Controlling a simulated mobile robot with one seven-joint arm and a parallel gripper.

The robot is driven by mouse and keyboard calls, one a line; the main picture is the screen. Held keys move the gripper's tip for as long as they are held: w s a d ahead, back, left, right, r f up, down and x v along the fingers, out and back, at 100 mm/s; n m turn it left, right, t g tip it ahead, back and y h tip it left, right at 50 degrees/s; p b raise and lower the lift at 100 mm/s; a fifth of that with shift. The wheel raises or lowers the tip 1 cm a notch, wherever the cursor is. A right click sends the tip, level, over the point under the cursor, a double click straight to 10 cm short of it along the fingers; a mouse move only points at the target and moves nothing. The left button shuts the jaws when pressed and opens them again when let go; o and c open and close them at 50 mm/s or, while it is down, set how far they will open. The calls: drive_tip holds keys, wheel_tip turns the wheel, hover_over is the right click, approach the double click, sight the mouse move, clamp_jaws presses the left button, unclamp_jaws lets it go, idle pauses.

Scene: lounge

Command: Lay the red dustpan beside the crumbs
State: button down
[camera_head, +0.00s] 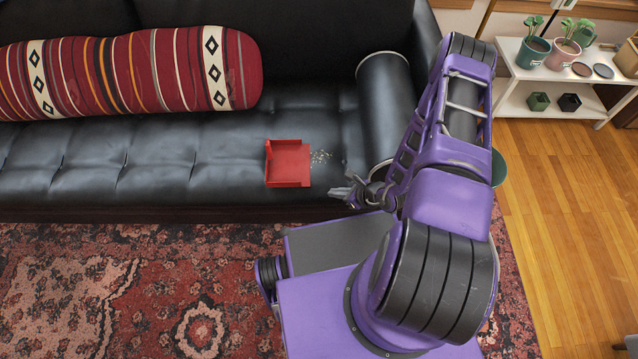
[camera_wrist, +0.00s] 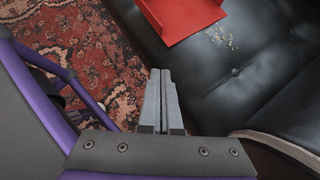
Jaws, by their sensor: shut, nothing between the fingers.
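The red dustpan (camera_head: 289,164) lies on the black sofa seat, near the seat's front edge. The crumbs (camera_head: 321,157) are a small pale scatter on the seat just right of the dustpan. In the wrist view, the red dustpan (camera_wrist: 183,17) is at the top, partly cut off by the frame, and the crumbs (camera_wrist: 221,38) lie to its right. My gripper (camera_head: 345,190) is at the sofa's front edge, right of and apart from the dustpan. In the wrist view my gripper (camera_wrist: 160,75) has its fingers together, with nothing held.
A striped red bolster (camera_head: 130,72) lies along the sofa (camera_head: 200,160) at the left. The sofa's rolled arm (camera_head: 386,105) is right of the crumbs. A white shelf (camera_head: 520,75) with potted plants stands at the right. Seat left of the dustpan is clear. A patterned rug (camera_head: 130,290) covers the floor in front.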

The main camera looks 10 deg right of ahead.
sight(301, 184)
drive_tip(key=b+x, duration=0.2)
drive_tip(key=x, duration=0.8)
drive_tip(key=shift+w+a+r, duration=0.2)
drive_tip(key=shift+w+a, duration=0.6)
drive_tip(key=shift+w, duration=0.1)
drive_tip(key=shift+w+a, duration=0.4)
drive_tip(key=shift+w, duration=0.05)
drive_tip(key=shift+w+a, duration=0.3)
drive_tip(key=shift+a, duration=0.05)
drive_tip(key=w+a+b, duration=0.1)
drive_tip(key=w+a, duration=0.3)
drive_tip(key=shift+w+a, duration=0.1)
drive_tip(key=shift+w, duration=0.25)
